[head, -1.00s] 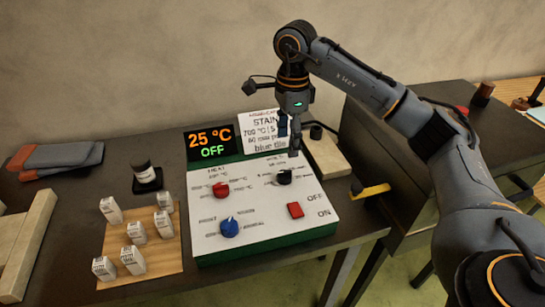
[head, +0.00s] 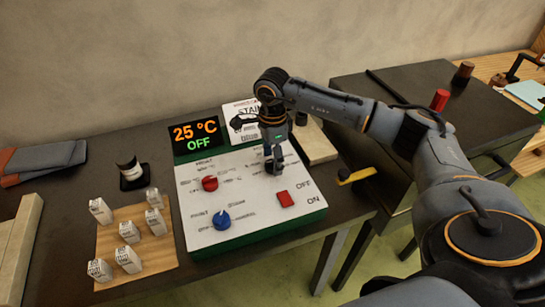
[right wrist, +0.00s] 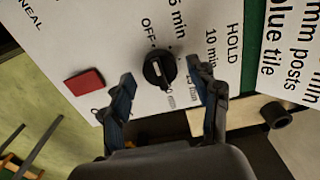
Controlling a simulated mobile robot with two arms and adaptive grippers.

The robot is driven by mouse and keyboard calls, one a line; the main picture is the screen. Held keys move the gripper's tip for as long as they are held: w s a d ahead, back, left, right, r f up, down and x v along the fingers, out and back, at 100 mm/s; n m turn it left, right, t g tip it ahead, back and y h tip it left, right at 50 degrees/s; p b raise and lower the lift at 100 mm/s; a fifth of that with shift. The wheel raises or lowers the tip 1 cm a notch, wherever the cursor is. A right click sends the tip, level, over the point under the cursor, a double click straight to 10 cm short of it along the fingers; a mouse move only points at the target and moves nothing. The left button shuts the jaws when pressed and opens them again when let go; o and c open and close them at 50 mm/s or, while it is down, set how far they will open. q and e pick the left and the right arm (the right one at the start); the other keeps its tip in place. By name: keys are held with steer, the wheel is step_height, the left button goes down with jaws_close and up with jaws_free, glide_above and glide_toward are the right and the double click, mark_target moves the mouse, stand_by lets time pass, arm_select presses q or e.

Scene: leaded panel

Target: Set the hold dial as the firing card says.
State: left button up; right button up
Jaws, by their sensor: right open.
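The black hold dial (right wrist: 160,69) sits on the white panel face (right wrist: 120,45) beside the printed word HOLD, with OFF and several minute marks around it. I cannot read its pointer surely. My right gripper (head: 273,158) is open above the dial and mostly hides it in the head view. In the right wrist view its two fingers (right wrist: 160,78) stand on either side of the dial, with gaps. The firing card (head: 238,110) stands behind the panel, partly hidden by my arm; "mm posts" and "blue tile" show on it in the right wrist view (right wrist: 290,45). My left gripper is out of view.
The panel also carries a red knob (head: 210,183), a blue knob (head: 221,220) and a red switch (head: 285,199). The display (head: 195,134) reads 25 °C, OFF. White posts stand on a wooden board (head: 155,255) at left. A yellow-handled tool (head: 357,175) lies at right.

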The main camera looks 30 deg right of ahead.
steer(key=shift+f, duration=0.45)
steer(key=c, duration=1.2)
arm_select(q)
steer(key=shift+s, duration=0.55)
arm_select(e)
steer(key=shift+o, duration=0.2)
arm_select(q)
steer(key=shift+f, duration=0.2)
arm_select(e)
steer(key=shift+f+m, duration=0.1)
steer(key=shift+m, duration=0.3)
steer(key=m+b, duration=0.1)
steer(key=m, duration=0.1)
steer(key=shift+m+b, duration=0.4)
arm_select(q)
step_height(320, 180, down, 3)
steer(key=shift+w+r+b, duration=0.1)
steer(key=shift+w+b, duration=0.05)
steer(key=shift+b, duration=0.6)
arm_select(e)
steer(key=m, duration=0.5)
